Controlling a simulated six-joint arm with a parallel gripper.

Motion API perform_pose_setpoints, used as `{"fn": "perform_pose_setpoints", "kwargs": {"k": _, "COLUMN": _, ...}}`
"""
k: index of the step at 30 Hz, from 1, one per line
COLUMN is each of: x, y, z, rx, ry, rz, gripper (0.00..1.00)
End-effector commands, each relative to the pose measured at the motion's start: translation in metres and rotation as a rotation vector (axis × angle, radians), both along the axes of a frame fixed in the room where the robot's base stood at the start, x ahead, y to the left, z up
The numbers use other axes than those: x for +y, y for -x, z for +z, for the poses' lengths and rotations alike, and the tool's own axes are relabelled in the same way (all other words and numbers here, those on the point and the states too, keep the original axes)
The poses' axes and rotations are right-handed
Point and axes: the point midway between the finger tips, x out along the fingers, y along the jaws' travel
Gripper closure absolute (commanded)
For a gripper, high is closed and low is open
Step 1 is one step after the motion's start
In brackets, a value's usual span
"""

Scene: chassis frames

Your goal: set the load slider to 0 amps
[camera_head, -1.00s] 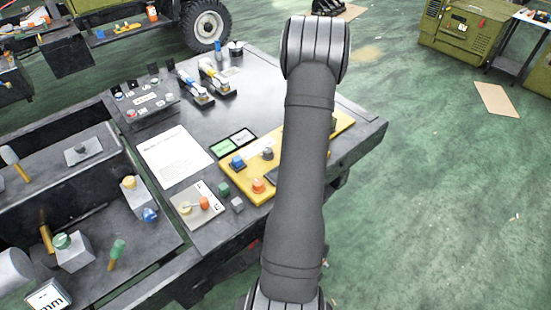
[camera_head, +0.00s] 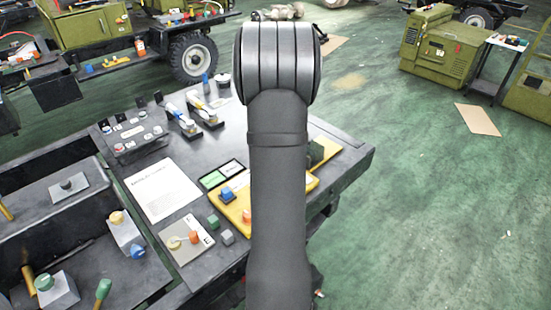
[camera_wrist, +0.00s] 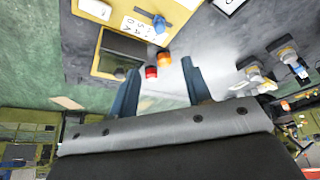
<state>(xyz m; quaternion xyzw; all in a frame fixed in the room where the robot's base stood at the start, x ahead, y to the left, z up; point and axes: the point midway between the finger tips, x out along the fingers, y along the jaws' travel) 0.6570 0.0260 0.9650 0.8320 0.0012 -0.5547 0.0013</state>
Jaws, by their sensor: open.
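A yellow control panel (camera_head: 312,183) lies on the dark table, partly hidden behind my arm in the head view. It carries a blue knob (camera_head: 227,194) and an orange knob (camera_head: 247,216). In the wrist view the yellow panel (camera_wrist: 98,66) shows a dark box (camera_wrist: 124,44), with an orange piece (camera_wrist: 164,59) and a red piece (camera_wrist: 151,72) near its edge. The head view does not clearly show my gripper.
A white sheet (camera_head: 162,188) and a small plate with knobs (camera_head: 186,242) lie left of the yellow panel. Two lever devices (camera_head: 192,119) and a switch box (camera_head: 136,136) stand farther back. An open tray (camera_head: 83,247) is at the left.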

Motion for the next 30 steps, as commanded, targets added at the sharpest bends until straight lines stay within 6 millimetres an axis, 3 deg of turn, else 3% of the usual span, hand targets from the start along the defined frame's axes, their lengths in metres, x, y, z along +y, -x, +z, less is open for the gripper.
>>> {"fn": "perform_pose_setpoints", "kwargs": {"k": 21, "x": -0.001, "y": -0.047, "z": -0.117, "rx": 0.004, "ry": 0.0, "rz": -0.003, "gripper": 0.55}}
{"fn": "perform_pose_setpoints", "kwargs": {"k": 30, "x": -0.001, "y": -0.062, "z": -0.151, "rx": 0.003, "ry": 0.0, "rz": -0.003, "gripper": 0.55}}
